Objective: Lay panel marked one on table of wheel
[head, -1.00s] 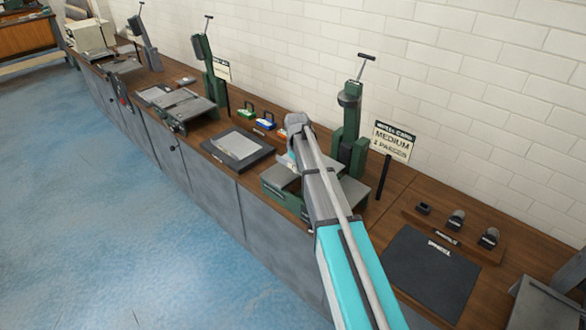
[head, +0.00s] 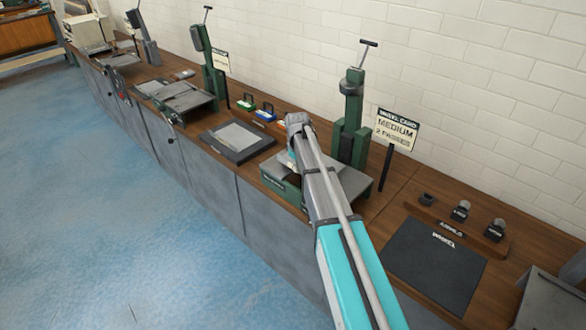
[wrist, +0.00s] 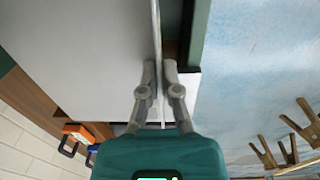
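My gripper reaches down over the green machine with a grey table (head: 352,182), and my arm hides part of that table in the head view. In the wrist view my gripper (wrist: 160,72) has its fingers close together, with a thin pale edge between them. It seems to be the edge of a pale panel (wrist: 186,100). A broad light grey plate (wrist: 80,50) fills the left of the wrist view. I cannot read a mark on either. Another light panel (head: 238,136) lies on a dark tray left of the machine.
A green column (head: 352,115) with a T-handle rises behind the machine, beside a sign reading "MEDIUM 2 PASSES" (head: 396,129). Small blue (head: 265,110) and green (head: 246,103) handled items stand further left. A dark mat (head: 432,265) lies clear at the right.

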